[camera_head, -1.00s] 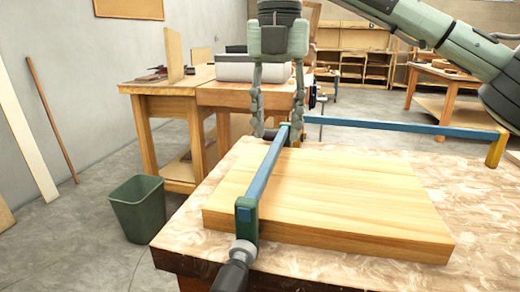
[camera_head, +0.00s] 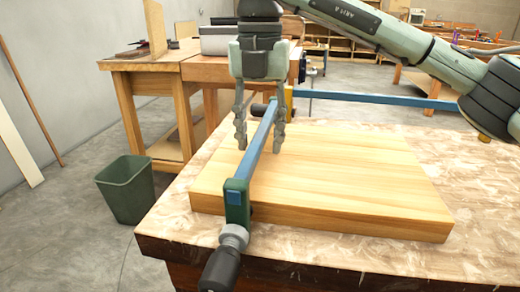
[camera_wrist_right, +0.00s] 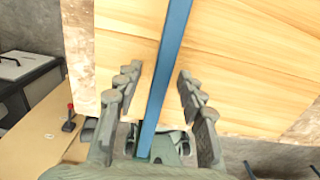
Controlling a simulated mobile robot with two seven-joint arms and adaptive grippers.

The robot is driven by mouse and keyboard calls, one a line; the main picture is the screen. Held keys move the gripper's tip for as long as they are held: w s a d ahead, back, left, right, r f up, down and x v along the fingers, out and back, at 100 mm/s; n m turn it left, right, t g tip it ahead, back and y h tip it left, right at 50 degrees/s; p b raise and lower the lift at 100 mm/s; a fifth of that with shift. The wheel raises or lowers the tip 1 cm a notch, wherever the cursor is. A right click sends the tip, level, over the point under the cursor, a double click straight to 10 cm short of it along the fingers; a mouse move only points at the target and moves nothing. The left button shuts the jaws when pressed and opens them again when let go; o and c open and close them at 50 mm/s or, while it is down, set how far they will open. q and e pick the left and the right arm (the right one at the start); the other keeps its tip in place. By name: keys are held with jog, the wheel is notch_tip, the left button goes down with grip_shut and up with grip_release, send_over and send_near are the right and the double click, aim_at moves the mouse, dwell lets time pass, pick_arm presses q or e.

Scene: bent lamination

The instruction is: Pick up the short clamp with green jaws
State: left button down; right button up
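The short clamp (camera_head: 264,143) has a blue bar and green jaws. It lies across the left part of a thick wooden board, its near green jaw (camera_head: 237,203) and dark screw handle at the board's front edge. My right gripper (camera_head: 260,138) points down over the far half of the bar, open, one finger on each side. In the right wrist view the blue bar (camera_wrist_right: 169,70) runs between the two spread fingers (camera_wrist_right: 158,88), with gaps on both sides. The far jaw is partly hidden behind the gripper. My left gripper is not in view.
The board (camera_head: 345,190) lies on a mottled worktable (camera_head: 460,150). A longer blue clamp (camera_head: 370,98) with a yellow jaw (camera_head: 288,100) lies behind it, partly behind my right arm. A green bin (camera_head: 130,190) stands on the floor at left. The table's right side is clear.

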grip_shut()
jog(key=shift+r, duration=0.1)
